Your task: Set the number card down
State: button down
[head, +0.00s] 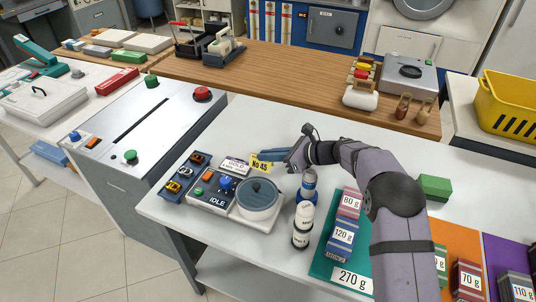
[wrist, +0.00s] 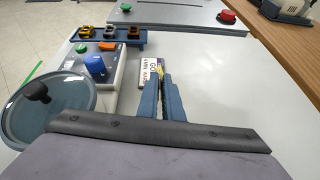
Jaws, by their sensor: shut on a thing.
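The number card (head: 261,166) is a small yellow card reading "No 45". It is at the tips of my gripper (head: 268,158), above or at the white table (head: 340,141); I cannot tell whether it touches. In the wrist view a thin yellow edge of the card (wrist: 160,72) shows between the blue fingers of my gripper (wrist: 162,82), which are shut on it. A white "GOLD" plate (head: 235,165) lies just left of the card, partly hidden by the fingers in the wrist view.
Bottles (head: 303,224) and weight blocks (head: 342,238) stand to the right. The table behind the gripper is clear.

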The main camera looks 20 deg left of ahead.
jog(key=shift+s+d+f+b, duration=0.15)
jog(key=shift+f+b, duration=0.3)
jog(key=shift+f, duration=0.3)
jog(key=c, duration=1.9)
grip_release()
jog(key=shift+f, duration=0.1)
jog(key=shift+r, duration=0.25)
